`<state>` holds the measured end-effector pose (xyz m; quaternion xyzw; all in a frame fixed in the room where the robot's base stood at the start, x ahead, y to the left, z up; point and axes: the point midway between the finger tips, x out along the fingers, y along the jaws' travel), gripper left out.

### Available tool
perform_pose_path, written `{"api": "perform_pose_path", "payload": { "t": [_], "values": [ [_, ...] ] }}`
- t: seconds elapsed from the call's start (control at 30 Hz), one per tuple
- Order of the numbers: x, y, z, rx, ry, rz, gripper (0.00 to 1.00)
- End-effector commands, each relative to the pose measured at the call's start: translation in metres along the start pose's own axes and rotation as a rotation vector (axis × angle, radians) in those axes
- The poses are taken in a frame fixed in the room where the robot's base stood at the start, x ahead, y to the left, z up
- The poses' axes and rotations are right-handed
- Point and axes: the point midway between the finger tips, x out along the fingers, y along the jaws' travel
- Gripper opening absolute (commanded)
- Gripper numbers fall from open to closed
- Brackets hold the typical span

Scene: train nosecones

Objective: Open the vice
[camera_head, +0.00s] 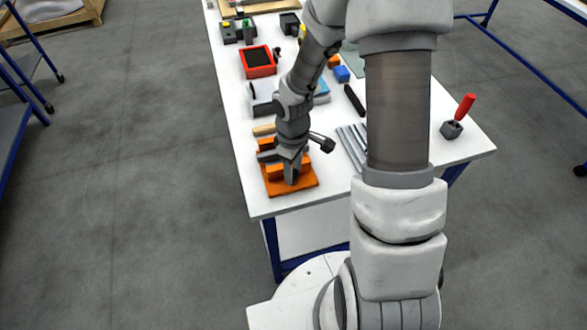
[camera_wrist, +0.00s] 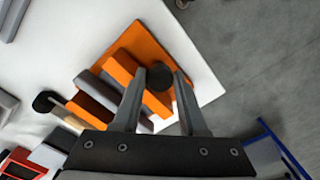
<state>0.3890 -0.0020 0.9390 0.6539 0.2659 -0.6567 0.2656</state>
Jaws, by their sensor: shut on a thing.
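The orange vice (camera_head: 302,184) sits on the front left corner of the white table. In the wrist view its orange base and block-like jaws (camera_wrist: 122,72) show, with grey parts beside them. My gripper (camera_head: 290,178) points down over the vice. In the wrist view its two fingers stand on either side of a dark round knob (camera_wrist: 160,77) at the vice and are shut on it. In the head view my gripper hides the knob and part of the vice. The gap between the vice jaws cannot be made out clearly.
Beside the vice lies a wooden handle (camera_head: 264,130). Grey metal bars (camera_head: 352,146) lie to the right. A red-handled tool (camera_head: 464,107) stands at the right. The table's front edge is close.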

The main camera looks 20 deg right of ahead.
Motion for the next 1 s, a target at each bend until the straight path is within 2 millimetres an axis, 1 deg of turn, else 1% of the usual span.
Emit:
{"api": "perform_pose_path", "payload": {
  "t": [0.03,0.87,0.9,0.97,1.0],
  "values": [
    [-0.0015,0.0004,-0.0068,-0.008,0.015,0.006,0.0],
    [-0.0024,0.0004,-0.0086,-0.008,0.018,0.007,0.0],
    [-0.0024,0.0004,-0.0086,-0.009,0.018,0.007,0.49],
    [-0.0024,0.0004,-0.0086,-0.009,0.018,0.008,0.6],
    [-0.0024,0.0005,-0.0085,-0.009,0.018,0.008,0.67]
  ]
}}
